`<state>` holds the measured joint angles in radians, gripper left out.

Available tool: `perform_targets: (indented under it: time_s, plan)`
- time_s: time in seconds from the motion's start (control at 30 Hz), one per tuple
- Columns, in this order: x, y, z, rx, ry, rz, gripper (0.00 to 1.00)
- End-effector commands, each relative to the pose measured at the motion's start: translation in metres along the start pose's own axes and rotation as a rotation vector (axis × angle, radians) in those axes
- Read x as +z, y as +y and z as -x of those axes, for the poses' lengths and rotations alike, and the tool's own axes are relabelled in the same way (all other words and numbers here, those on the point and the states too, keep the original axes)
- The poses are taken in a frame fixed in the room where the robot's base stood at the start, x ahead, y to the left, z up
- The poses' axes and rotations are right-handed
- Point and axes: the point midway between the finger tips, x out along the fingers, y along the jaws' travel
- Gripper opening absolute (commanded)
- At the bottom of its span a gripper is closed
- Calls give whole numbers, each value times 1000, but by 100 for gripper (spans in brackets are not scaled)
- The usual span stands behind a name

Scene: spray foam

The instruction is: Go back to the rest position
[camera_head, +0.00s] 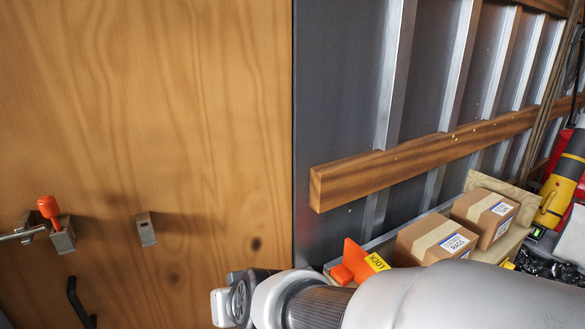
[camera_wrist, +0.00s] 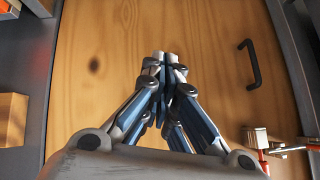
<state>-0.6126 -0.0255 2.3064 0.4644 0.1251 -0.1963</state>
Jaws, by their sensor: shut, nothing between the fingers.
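My gripper (camera_wrist: 166,58) shows in the wrist view with its fingers closed together and nothing between them. It points toward a wooden door panel (camera_head: 150,120), which also fills the middle of the wrist view (camera_wrist: 205,50). In the head view my arm reaches in from the lower right, and the fingertips are not visible there. A latch with an orange knob (camera_head: 48,207) is on the lower left of the panel. A metal catch (camera_head: 146,229) sits to its right, apart from it. The latch shows at the lower right of the wrist view (camera_wrist: 258,140).
A black handle (camera_head: 78,302) is at the panel's lower left. Right of the panel is a grey ribbed wall with a wooden rail (camera_head: 420,155). Cardboard boxes (camera_head: 433,238) and an orange object (camera_head: 352,262) lie on a shelf close behind my arm. A yellow tool (camera_head: 560,185) is farther right.

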Motion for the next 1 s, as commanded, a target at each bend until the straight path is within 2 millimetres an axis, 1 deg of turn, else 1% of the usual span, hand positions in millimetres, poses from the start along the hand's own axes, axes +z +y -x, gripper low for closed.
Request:
perform_targets:
  time_s: [0.03,0.07,0.1,0.17,0.2,0.27,0.3,0.4,0.43,0.53,0.63,1.0]
  plan:
    - [1,26,29,26,-7,-24,0]
    - [5,40,45,42,-21,-34,0]
    - [13,57,65,66,-40,-50,0]
    - [29,82,96,112,-70,-74,0]
    - [42,98,115,146,-92,-93,0]
    - [64,118,143,201,-125,-124,0]
    - [78,130,160,237,-146,-144,0]
    - [114,152,195,324,-195,-196,0]
    - [122,156,203,345,-207,-211,0]
    - [145,166,222,400,-239,-247,0]
    - [156,170,231,426,-255,-266,0]
    - [157,170,232,428,-257,-268,0]
